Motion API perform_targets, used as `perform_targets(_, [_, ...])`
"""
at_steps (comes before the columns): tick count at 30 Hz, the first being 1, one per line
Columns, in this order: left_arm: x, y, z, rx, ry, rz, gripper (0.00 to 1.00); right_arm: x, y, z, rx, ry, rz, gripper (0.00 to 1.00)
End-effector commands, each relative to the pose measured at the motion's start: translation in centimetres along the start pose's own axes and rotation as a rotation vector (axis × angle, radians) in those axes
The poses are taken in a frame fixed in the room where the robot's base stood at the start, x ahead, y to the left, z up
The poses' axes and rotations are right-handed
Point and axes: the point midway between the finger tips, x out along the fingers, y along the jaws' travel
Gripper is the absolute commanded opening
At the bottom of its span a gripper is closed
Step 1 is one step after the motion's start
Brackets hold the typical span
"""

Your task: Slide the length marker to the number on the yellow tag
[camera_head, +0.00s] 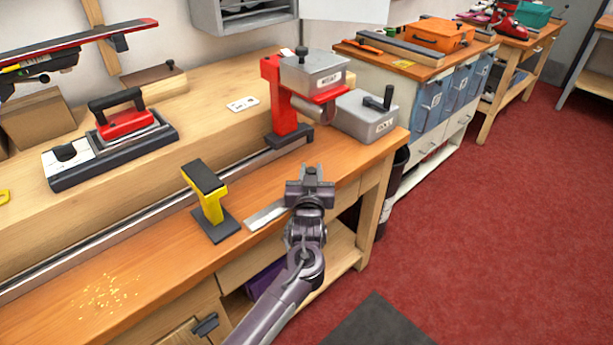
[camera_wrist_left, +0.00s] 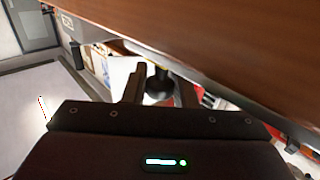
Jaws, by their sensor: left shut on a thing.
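My left gripper (camera_head: 310,175) is over the front right of the bench, its fingers closed around a dark knob-like piece (camera_wrist_left: 160,85) seen between them in the left wrist view. I cannot tell for sure whether this belongs to the length marker. A flat silver strip (camera_head: 265,216) lies on the bench just left of the gripper. A long metal rail (camera_head: 135,215) runs along the bench. A yellow piece (camera_head: 3,197) is cut off at the left edge; I cannot tell whether it is the tag, and no number is readable. My right gripper is not in view.
A yellow stand with a dark top (camera_head: 208,200) is left of the gripper. A red press with a grey block (camera_head: 285,100) and a grey box (camera_head: 366,116) stand behind. The front left of the bench is mostly clear.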

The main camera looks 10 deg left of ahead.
Motion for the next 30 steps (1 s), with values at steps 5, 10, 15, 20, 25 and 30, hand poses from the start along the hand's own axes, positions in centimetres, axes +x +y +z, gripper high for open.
perform_targets(5, [0.0, 0.2, -0.3, -0.002, 0.003, 0.006, 0.38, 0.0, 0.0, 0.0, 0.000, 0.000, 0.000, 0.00])
perform_targets(10, [0.0, 0.2, -0.2, -0.002, 0.002, 0.004, 0.45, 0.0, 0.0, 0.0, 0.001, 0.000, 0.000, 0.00])
perform_targets(15, [-0.1, 0.1, -0.1, -0.001, 0.002, 0.004, 0.45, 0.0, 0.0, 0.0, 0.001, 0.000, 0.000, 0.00])
perform_targets(20, [-1.8, 0.2, 0.0, -0.002, 0.000, 0.005, 0.45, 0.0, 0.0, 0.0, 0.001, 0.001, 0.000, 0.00])
perform_targets(25, [-4.8, 0.2, 0.0, -0.003, 0.000, 0.005, 0.45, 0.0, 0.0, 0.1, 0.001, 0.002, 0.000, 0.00])
perform_targets(30, [-7.0, 0.2, -0.1, -0.002, 0.001, 0.006, 0.45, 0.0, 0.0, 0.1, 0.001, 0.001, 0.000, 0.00])
